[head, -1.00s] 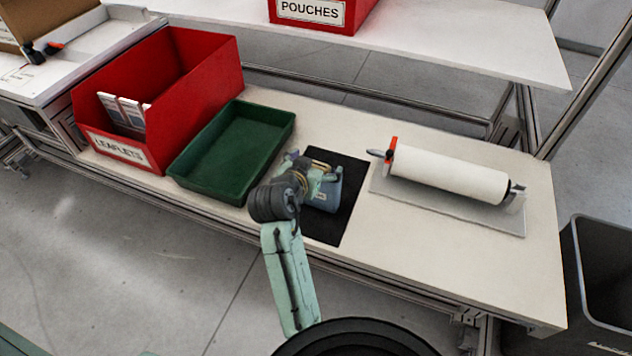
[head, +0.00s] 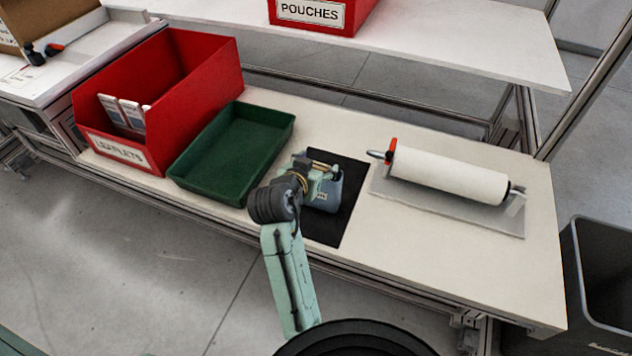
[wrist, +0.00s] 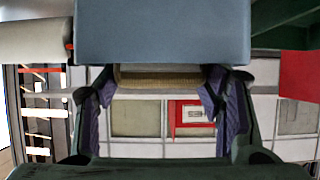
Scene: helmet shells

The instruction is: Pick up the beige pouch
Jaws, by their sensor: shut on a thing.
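My wrist hides the pouch's left part in the head view.
A green tray (head: 187,172), empty, is left of the mat. Left of it stands a red LEAFLETS bin (head: 190,105) with leaflets. A white roll (head: 448,174) on a grey plate is to the right. A red POUCHES bin (head: 355,14) is on the upper shelf. The bench front right is clear.

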